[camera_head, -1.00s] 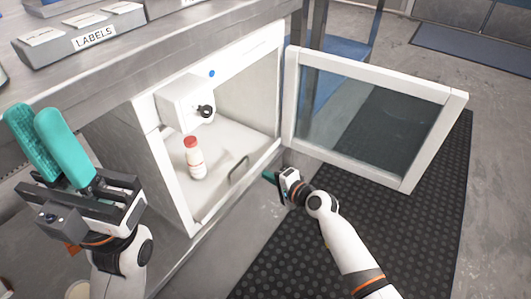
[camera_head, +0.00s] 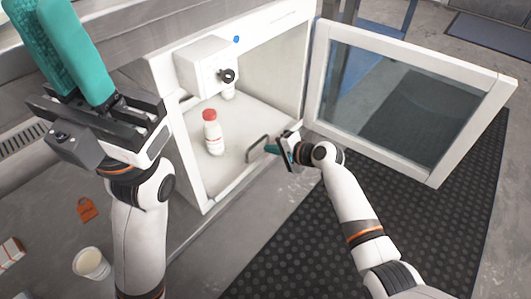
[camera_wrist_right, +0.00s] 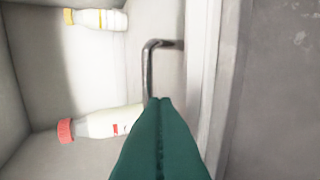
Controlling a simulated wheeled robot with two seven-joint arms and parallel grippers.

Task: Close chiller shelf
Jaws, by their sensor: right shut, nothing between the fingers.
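The white chiller (camera_head: 188,120) stands with its glass door (camera_head: 400,95) swung wide open to the right. Its shelf (camera_head: 225,165) carries a grey bar handle (camera_head: 257,149) at the front edge, also in the right wrist view (camera_wrist_right: 149,68). My right gripper (camera_head: 271,149) is at the handle, its teal fingers (camera_wrist_right: 160,105) shut and empty. The fingertips overlap the handle's end in the wrist view; I cannot tell whether they touch. My left gripper (camera_head: 55,35) is raised at upper left, away from the chiller; whether its fingers meet is unclear.
A red-capped bottle (camera_head: 213,133) stands on the shelf, with a yellow-capped bottle (camera_wrist_right: 98,19) farther along. A white box with a black knob (camera_head: 227,76) hangs inside the chiller. A black mat (camera_head: 420,215) covers floor below the door. A white cup (camera_head: 92,263) is at lower left.

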